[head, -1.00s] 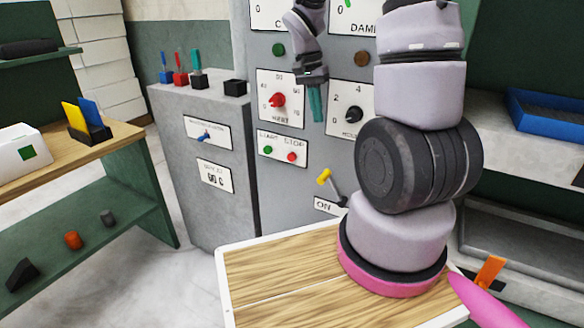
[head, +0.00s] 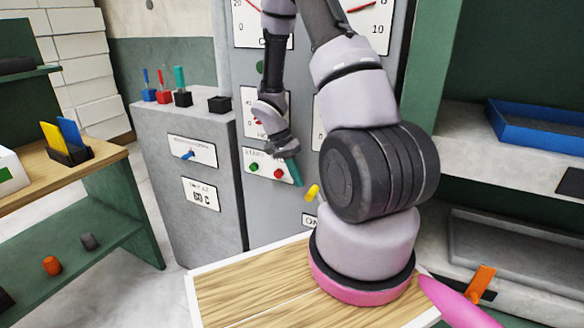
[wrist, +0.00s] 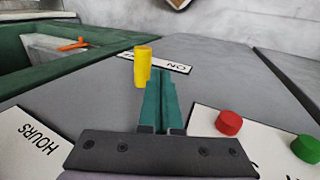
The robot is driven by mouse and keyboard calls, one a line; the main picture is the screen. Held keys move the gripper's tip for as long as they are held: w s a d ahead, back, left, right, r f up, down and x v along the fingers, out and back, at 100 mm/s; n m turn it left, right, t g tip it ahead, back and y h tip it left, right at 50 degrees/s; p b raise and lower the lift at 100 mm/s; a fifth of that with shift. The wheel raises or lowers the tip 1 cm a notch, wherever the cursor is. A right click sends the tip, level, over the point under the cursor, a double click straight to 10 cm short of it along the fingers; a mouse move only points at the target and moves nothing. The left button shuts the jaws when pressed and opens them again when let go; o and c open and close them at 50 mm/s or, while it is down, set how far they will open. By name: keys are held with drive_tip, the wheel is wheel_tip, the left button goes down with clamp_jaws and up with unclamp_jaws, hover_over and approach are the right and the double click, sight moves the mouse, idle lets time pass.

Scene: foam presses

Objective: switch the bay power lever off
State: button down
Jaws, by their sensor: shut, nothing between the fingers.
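The bay power lever shows as a yellow handle (head: 312,192) on the grey cabinet front, low and just left of my arm's wheel-shaped joint. Its shaft is mostly hidden behind my arm. In the wrist view the yellow handle (wrist: 142,66) stands just left of my fingertips, beside the white ON label (wrist: 168,63). My gripper (head: 298,183) has teal fingers closed together and empty, pointing down toward the handle. In the wrist view the closed fingers (wrist: 160,85) lie right of the handle; I cannot tell whether they touch it.
The START/STOP plate holds a green button (head: 254,168) and a red button (head: 278,173), close left of my fingers. A side cabinet (head: 190,235) stands left, with colored-handled tools on top. A blue tray (head: 540,128) sits on the right shelf.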

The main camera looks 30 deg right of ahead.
drive_tip(key=x, duration=0.2)
drive_tip(key=shift+s+f, duration=0.15)
drive_tip(key=shift+f, duration=0.1)
drive_tip(key=shift+d+r, duration=0.1)
